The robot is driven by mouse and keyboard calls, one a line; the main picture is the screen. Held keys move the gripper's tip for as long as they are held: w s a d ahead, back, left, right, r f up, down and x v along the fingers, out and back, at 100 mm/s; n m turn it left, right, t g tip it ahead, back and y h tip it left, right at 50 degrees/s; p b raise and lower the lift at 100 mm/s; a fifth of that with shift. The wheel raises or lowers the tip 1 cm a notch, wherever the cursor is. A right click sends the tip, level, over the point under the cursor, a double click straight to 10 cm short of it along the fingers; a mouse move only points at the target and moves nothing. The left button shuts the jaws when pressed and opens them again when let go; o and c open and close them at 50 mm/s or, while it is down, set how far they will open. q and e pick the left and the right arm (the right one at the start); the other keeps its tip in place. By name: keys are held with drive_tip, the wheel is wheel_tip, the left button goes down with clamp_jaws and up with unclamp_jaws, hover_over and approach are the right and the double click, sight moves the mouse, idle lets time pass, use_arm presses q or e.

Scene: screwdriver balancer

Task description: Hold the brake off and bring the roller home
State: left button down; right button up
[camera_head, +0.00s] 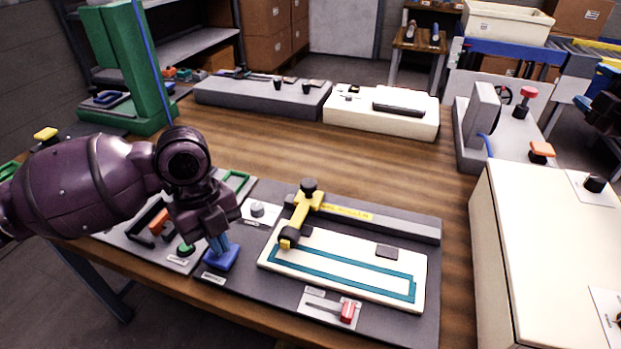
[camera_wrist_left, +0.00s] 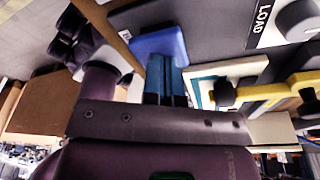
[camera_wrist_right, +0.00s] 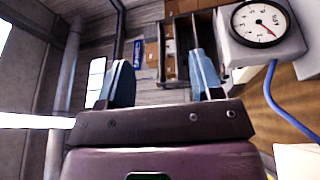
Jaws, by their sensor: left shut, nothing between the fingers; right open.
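My left gripper (camera_head: 218,243) is shut and empty, with its blue fingertips down at a blue pad (camera_head: 222,258) on the dark board. The left wrist view shows the fingertips (camera_wrist_left: 165,78) against or just over the blue pad (camera_wrist_left: 158,44); how far it is pressed I cannot tell. A yellow arm (camera_head: 300,212) with a black top knob (camera_head: 308,186) sits at the left part of a grey rail (camera_head: 405,228). Its dark roller end (camera_head: 289,238) is over the left of a cream plate (camera_head: 345,250). My right gripper (camera_wrist_right: 163,82) is open and empty, away from the board.
A teal outline (camera_head: 340,275) and a grey block (camera_head: 387,252) mark the plate. A red-handled slider (camera_head: 347,312) is in front. A load knob (camera_head: 257,209) stands behind the blue pad. A cream cabinet (camera_head: 500,260) is at right. The table's middle is clear.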

drive_tip(key=w+a+r+n+g+y, duration=0.1)
drive_tip(key=w+a+n+y, duration=0.2)
drive_tip(key=a+n+y, duration=0.8)
drive_tip(key=n+g+h, duration=0.6)
drive_tip(key=n+g, duration=1.2)
drive_tip(key=n, duration=0.9)
approach(309, 183)
drive_tip(key=x, duration=0.9)
drive_tip(key=shift+f, duration=0.15)
